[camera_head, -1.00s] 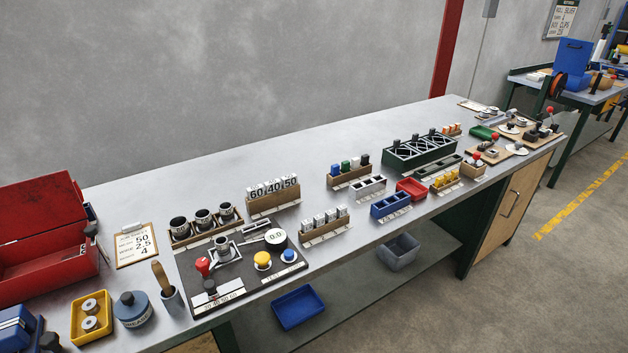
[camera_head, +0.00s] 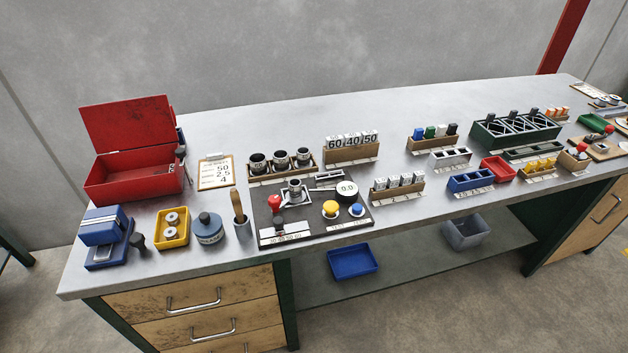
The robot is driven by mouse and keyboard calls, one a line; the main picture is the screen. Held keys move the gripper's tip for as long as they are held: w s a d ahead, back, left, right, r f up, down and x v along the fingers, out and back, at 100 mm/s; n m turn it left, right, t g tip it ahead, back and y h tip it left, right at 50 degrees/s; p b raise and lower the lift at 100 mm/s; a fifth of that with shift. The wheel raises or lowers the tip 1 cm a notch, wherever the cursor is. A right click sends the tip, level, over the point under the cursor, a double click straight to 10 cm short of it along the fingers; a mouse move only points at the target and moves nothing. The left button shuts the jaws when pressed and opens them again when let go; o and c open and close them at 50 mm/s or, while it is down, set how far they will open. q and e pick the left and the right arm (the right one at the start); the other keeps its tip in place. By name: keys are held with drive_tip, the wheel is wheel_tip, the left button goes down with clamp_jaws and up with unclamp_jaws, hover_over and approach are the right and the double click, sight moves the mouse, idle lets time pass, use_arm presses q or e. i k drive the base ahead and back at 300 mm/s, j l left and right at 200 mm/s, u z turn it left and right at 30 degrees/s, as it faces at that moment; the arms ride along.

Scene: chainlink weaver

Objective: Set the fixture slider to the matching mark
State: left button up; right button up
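The fixture is a dark board (camera_head: 303,229) on the workbench, left of the middle. At its left stands a red knob (camera_head: 274,202) with a dark block below it, near a white scale strip (camera_head: 285,237) with small numbers. I cannot tell which mark the slider is at. The board also carries a metal cup, a round 0.0 dial (camera_head: 346,190), a yellow button (camera_head: 330,208) and a blue button (camera_head: 356,210). A clipboard card (camera_head: 215,173) behind it to the left reads 50, 2.5, 4. Neither gripper is in view.
An open red toolbox (camera_head: 133,160) stands at the back left. Racks with blocks stand to the right. The bench's back strip is clear.

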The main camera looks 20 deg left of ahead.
sight(277, 222)
drive_tip(key=k+j, duration=0.1)
drive_tip(key=j, duration=0.3)
drive_tip(key=k+j, duration=0.15)
drive_tip(key=j, duration=0.25)
drive_tip(key=k+j, duration=0.1)
drive_tip(key=j, duration=0.25)
drive_tip(key=k+u, duration=0.05)
